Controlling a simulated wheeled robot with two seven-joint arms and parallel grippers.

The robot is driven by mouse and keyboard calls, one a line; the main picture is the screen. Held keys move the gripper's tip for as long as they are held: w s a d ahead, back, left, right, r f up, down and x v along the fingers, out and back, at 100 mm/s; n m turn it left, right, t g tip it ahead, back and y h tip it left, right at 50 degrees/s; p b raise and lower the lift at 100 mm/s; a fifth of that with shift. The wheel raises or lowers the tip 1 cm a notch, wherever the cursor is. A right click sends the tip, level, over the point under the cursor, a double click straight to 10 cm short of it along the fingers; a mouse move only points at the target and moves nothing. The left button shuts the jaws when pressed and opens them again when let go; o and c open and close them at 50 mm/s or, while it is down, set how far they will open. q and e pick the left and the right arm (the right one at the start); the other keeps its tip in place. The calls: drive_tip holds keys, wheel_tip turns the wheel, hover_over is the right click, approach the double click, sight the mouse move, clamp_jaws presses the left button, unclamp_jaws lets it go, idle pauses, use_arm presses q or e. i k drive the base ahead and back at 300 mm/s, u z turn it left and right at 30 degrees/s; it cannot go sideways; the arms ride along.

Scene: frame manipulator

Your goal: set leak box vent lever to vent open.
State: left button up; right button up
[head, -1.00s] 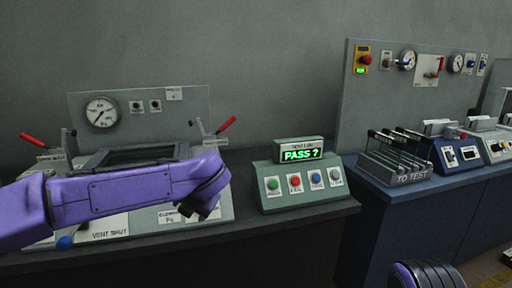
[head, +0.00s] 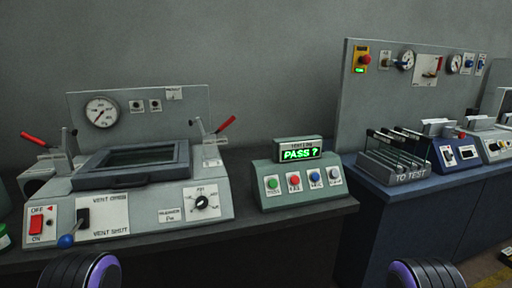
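The leak box (head: 150,215) is a grey bench unit at the left, with a dark-framed lid (head: 130,168) lying closed on top. Its vent lever has a blue knob (head: 66,241) and comes out of a dark slot on a white plate (head: 110,216). The plate reads VENT OPEN at the top and VENT SHUT at the bottom. The knob hangs low and to the left, level with the VENT SHUT end. Neither gripper is in view; only rounded dark and purple parts of my arms show at the bottom edge.
A red OFF/ON switch (head: 36,225) is left of the lever plate, and a black dial (head: 202,202) is to its right. Two red-handled clamps flank the lid. A button box (head: 298,180) displaying PASS? stands to the right. A TO TEST rack (head: 395,165) is farther right.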

sight(65, 242)
drive_tip(key=u, duration=1.45)
drive_tip(key=k, duration=0.6)
drive_tip(key=u, duration=0.35)
drive_tip(key=i, duration=1.35)
drive_tip(key=z, duration=0.65)
